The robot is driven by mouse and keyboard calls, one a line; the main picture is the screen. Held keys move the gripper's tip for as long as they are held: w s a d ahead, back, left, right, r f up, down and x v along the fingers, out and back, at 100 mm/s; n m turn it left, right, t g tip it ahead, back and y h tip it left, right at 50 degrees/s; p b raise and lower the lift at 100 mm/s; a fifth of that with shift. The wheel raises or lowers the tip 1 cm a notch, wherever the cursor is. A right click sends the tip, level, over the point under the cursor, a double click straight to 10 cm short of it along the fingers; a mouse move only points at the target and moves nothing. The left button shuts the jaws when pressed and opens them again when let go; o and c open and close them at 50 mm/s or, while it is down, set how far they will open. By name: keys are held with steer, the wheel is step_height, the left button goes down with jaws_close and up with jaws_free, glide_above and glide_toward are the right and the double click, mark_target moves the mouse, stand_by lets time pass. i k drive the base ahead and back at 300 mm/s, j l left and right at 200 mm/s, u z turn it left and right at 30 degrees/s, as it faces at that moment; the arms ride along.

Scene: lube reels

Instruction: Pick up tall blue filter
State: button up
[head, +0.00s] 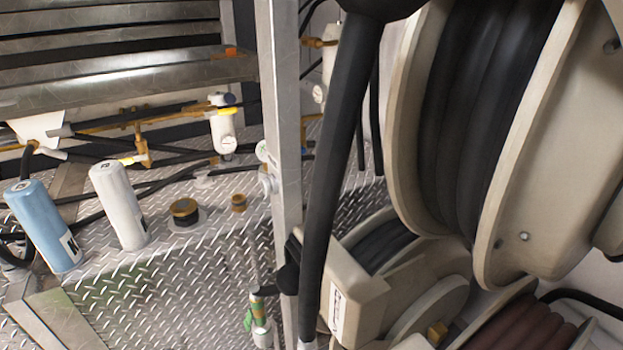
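The tall blue filter (44,228) is a light blue cylinder with a label near its base. It stands on the diamond-plate deck at the far left and looks tilted in the picture. A white filter (119,206) of similar shape stands just to its right, with a gap between them. My gripper is not in view, so its state and its place relative to the blue filter are hidden.
Black hoses (90,215) run behind the filters. A dark round cap (184,211) sits right of the white filter. A metal post (283,150), a long black bar (340,150) and large hose reels (545,170) fill the middle and right. Bare deck (170,285) lies in front.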

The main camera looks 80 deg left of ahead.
mark_target(29, 200)
steer(key=u, duration=3.15)
